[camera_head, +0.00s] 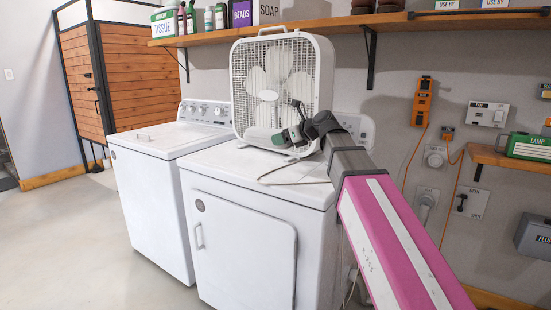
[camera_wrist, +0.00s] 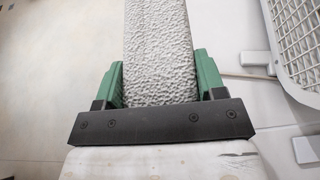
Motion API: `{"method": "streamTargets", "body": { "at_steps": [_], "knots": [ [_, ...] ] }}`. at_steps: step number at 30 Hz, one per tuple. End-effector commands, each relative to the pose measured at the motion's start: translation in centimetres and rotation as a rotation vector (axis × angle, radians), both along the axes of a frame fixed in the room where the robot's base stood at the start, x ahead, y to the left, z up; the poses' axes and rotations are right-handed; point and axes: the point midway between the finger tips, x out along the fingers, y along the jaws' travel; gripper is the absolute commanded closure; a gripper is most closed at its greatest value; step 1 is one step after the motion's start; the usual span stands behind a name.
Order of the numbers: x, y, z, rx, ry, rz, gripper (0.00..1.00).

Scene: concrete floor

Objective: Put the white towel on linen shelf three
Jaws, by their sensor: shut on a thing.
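The white towel (camera_wrist: 158,45) is a pale, bumpy-textured strip in the wrist view. It lies between the two green fingers of my gripper (camera_wrist: 160,80), which is shut on it and touches both its sides. In the head view my gripper (camera_head: 284,137) is over the right-hand white appliance, in front of the box fan, and the pale end of the towel (camera_head: 262,138) points left from it. Part of the towel is hidden by the fingers. I cannot make out any shelf marked as linen shelf three.
A white box fan (camera_head: 267,85) stands on the right-hand appliance (camera_head: 250,225), beside a second appliance (camera_head: 160,150). A wooden wall shelf (camera_head: 215,36) holds boxes and bottles above. A smaller shelf (camera_head: 510,160) is at right. Open floor (camera_head: 70,230) lies at left.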

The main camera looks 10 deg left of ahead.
Motion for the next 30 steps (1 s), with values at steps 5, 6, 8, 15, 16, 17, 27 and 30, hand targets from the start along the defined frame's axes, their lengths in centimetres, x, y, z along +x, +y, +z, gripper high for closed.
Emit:
{"method": "streamTargets", "body": {
  "at_steps": [5, 6, 8, 15, 16, 17, 27, 30],
  "knots": [
    [1.0, 0.1, -1.0, 0.002, 0.001, 0.017, 0.64],
    [1.5, -0.2, -1.4, 0.002, 0.0, 0.016, 0.64],
    [2.5, -1.0, -2.0, 0.001, 0.001, 0.014, 0.64],
    [6.4, -3.8, -4.9, 0.003, 0.002, 0.014, 0.64],
    [6.9, -4.2, -5.2, 0.002, 0.001, 0.014, 0.64],
    [7.3, -4.5, -5.5, 0.002, 0.001, 0.014, 0.64],
    [9.4, -6.2, -7.4, 0.002, -0.001, 0.017, 0.64],
    [9.3, -6.2, -8.1, 0.002, -0.001, 0.016, 0.64]
  ]
}}
